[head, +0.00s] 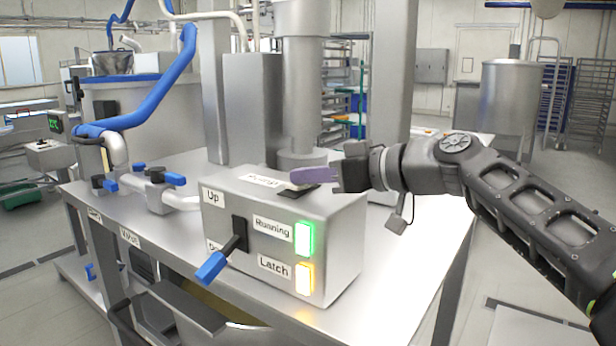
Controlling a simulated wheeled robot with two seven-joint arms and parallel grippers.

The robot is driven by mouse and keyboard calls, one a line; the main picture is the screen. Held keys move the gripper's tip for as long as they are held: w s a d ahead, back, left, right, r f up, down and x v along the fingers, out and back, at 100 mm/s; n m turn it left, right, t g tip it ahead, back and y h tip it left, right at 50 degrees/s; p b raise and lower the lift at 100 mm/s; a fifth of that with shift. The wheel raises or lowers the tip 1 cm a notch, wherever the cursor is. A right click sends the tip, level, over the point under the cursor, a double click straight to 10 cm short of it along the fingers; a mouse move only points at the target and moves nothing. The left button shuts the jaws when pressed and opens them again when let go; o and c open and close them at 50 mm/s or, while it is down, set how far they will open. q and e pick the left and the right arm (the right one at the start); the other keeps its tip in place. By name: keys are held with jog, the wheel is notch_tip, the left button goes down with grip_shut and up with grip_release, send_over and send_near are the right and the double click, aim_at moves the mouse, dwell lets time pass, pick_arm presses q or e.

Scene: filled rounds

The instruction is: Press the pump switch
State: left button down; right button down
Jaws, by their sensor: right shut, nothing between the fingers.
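The control box (283,232) is a grey metal box on the steel table. The pump switch (296,193) sits on its top face, showing as a dark plate beside a white label that I cannot read clearly. My right gripper (303,176) comes in from the right, shut and empty, with its purple fingers right over the switch. The fingers hide part of the switch, and I cannot tell whether they touch it. On the front, the green Running light (304,239) and the amber Latch light (304,278) are lit. My left gripper is out of view.
Pipes with blue valve handles (165,178) stand left of the box. A steel column (303,80) rises behind it. The table (400,262) is bare to the right.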

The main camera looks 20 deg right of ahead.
jog(key=shift+f+b, duration=0.65)
jog(key=shift+b, duration=0.05)
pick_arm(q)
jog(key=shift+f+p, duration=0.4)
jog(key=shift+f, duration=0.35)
pick_arm(e)
jog(key=shift+a+r, duration=0.1)
jog(key=shift+r, duration=0.25)
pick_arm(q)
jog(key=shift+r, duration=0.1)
pick_arm(e)
jog(key=shift+r, duration=0.1)
